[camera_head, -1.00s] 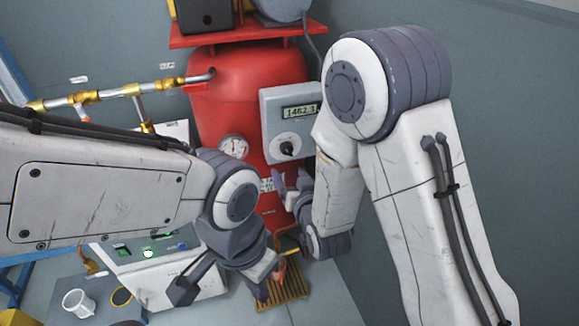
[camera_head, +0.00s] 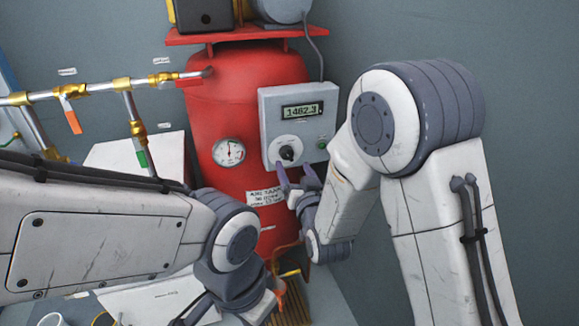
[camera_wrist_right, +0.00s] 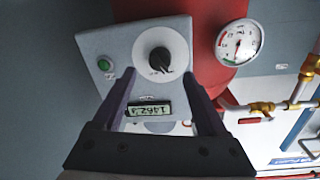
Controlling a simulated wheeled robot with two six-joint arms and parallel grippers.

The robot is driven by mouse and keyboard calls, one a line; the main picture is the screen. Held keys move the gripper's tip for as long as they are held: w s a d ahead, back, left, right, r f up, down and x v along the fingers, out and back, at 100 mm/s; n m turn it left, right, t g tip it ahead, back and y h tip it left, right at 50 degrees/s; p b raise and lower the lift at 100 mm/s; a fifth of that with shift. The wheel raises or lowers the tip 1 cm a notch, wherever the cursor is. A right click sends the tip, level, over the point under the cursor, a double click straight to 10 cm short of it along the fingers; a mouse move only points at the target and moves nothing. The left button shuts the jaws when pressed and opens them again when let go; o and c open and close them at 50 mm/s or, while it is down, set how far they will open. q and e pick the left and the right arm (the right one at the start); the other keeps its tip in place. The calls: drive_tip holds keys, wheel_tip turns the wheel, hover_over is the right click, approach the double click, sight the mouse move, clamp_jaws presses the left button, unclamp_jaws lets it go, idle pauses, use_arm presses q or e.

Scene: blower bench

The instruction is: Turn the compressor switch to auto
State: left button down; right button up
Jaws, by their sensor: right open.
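The compressor switch is a dark round knob on a white dial (camera_head: 287,153) on the front of the grey control box (camera_head: 268,112), below its display. In the right wrist view the knob (camera_wrist_right: 160,57) appears upside down, its pointer toward the lower right; dial lettering is too small to read. My right gripper (camera_head: 297,178) is open and empty, just below the knob in the head view. In the right wrist view its fingertips (camera_wrist_right: 158,88) are spread on either side of the display, short of the knob. My left gripper (camera_head: 236,304) is open low in the head view, partly cut off.
The box sits against a red tank (camera_head: 210,105) with a pressure gauge (camera_head: 229,152) to its left. A green button (camera_wrist_right: 103,65) is beside the knob. Brass-jointed pipes (camera_head: 125,84) run at the left. Grey wall is clear at the right.

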sight(289, 156)
drive_tip(key=shift+x, duration=2.75)
drive_tip(key=shift+r, duration=0.1)
clamp_jaws()
